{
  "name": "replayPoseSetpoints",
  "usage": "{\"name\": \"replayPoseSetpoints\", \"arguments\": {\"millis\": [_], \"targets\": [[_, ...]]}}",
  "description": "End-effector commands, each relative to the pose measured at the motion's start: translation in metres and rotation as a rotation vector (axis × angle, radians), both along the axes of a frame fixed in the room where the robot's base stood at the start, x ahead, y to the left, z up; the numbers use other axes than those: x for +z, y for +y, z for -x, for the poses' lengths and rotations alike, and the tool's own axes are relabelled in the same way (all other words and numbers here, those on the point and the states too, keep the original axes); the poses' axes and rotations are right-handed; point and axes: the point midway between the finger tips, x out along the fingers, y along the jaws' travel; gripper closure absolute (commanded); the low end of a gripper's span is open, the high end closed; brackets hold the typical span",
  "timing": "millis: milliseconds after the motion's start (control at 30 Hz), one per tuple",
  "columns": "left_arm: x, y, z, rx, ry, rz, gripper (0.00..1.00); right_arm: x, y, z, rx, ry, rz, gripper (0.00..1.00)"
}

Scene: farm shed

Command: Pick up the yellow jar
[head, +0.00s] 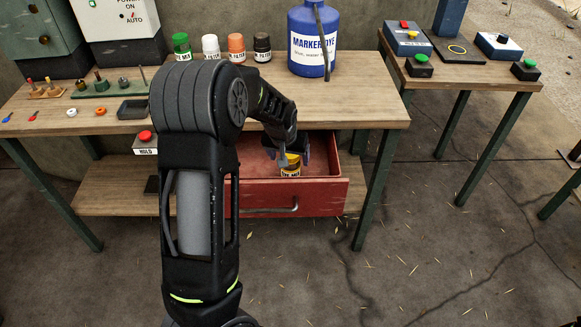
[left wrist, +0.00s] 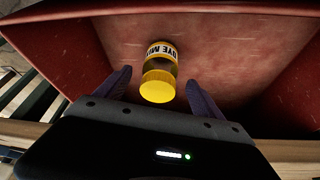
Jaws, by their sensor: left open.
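The yellow jar (head: 291,167) stands inside the open red drawer (head: 330,195) below the workbench. It has a yellow lid and a label whose text is only partly readable. In the left wrist view the jar (left wrist: 160,72) lies between and ahead of my gripper's two fingers. My left gripper (head: 290,152) reaches into the drawer from above, and it also shows in the left wrist view (left wrist: 158,92). It is open, with space between each finger and the jar. In the head view the gripper hides part of the jar. My right gripper is not in view.
The workbench top (head: 350,105) overhangs the drawer. It carries a large blue dye container (head: 313,40) and several small jars, including a green-lidded one (head: 182,46). A red hold button (head: 145,140) sits left of the drawer. Red drawer walls (left wrist: 60,50) surround the jar.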

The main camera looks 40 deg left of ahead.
Motion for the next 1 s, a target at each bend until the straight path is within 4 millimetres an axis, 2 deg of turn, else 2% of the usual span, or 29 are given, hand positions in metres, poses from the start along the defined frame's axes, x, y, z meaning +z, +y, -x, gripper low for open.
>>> {"name": "replayPoseSetpoints", "arguments": {"millis": [400, 1000], "targets": [[-0.046, 0.006, -0.015, 0.0, 0.002, 0.0, 0.22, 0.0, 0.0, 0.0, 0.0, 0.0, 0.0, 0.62], [-0.048, 0.006, -0.017, 0.0, 0.0, 0.0, 0.22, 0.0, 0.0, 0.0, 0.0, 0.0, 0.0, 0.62]]}}
